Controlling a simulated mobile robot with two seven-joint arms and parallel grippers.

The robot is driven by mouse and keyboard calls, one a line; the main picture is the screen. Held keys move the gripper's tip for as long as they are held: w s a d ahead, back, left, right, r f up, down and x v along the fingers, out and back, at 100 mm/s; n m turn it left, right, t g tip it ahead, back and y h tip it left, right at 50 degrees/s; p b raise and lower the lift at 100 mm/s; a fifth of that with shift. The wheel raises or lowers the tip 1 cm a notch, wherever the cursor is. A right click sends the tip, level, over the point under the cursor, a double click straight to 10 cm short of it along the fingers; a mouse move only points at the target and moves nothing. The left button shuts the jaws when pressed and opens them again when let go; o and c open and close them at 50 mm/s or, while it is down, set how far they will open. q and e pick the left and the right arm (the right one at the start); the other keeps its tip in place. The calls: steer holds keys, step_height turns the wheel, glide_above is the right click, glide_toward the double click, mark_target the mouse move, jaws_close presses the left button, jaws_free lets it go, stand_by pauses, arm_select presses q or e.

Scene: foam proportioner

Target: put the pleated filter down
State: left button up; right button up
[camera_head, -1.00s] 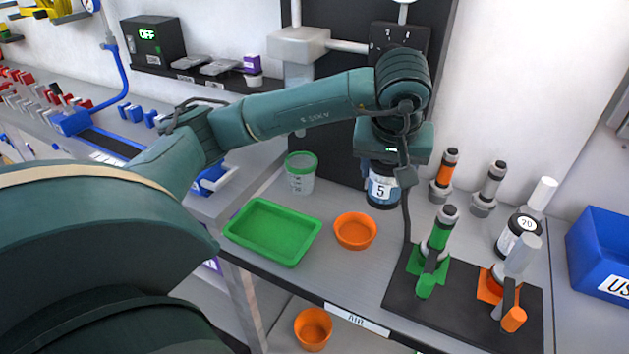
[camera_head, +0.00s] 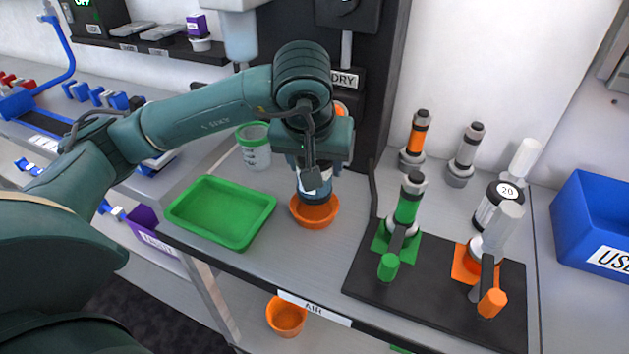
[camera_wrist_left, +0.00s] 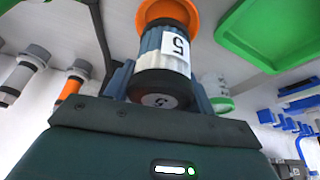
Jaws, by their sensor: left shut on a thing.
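The pleated filter (camera_wrist_left: 165,62) is a blue-grey cylinder with a white band marked 5. My left gripper (camera_head: 314,178) points down and is shut on it; the fingers (camera_wrist_left: 160,88) sit on both sides of it in the wrist view. In the head view the filter (camera_head: 318,193) is upright at the orange bowl (camera_head: 315,214), its lower end overlapping the bowl's opening. The bowl also shows just past the filter's far end in the wrist view (camera_wrist_left: 170,12). I cannot tell whether the filter touches the bowl's bottom. My right gripper is not in view.
A green tray (camera_head: 185,218) lies left of the bowl, and a green-rimmed cup (camera_head: 255,152) stands behind. Right is a black mat (camera_head: 440,308) with green and orange fixtures. Several cylinders and a blue bin (camera_head: 595,220) are farther right. Another orange bowl (camera_head: 286,318) sits below.

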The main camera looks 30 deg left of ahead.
arm_select(q)
step_height(320, 180, down, 4)
steer(key=shift+r, duration=0.1)
steer(key=shift+f+b, duration=0.4)
steer(key=shift+b, duration=0.1)
steer(key=o, duration=1)
steer(key=shift+r, duration=0.1)
steer(key=shift+r+p, duration=0.6)
steer(key=shift+p, duration=0.05)
steer(key=v, duration=1.1)
steer(key=shift+s+d+r+p, duration=0.1)
steer(key=shift+s+r+p, duration=0.05)
steer(key=shift+s+p, duration=0.15)
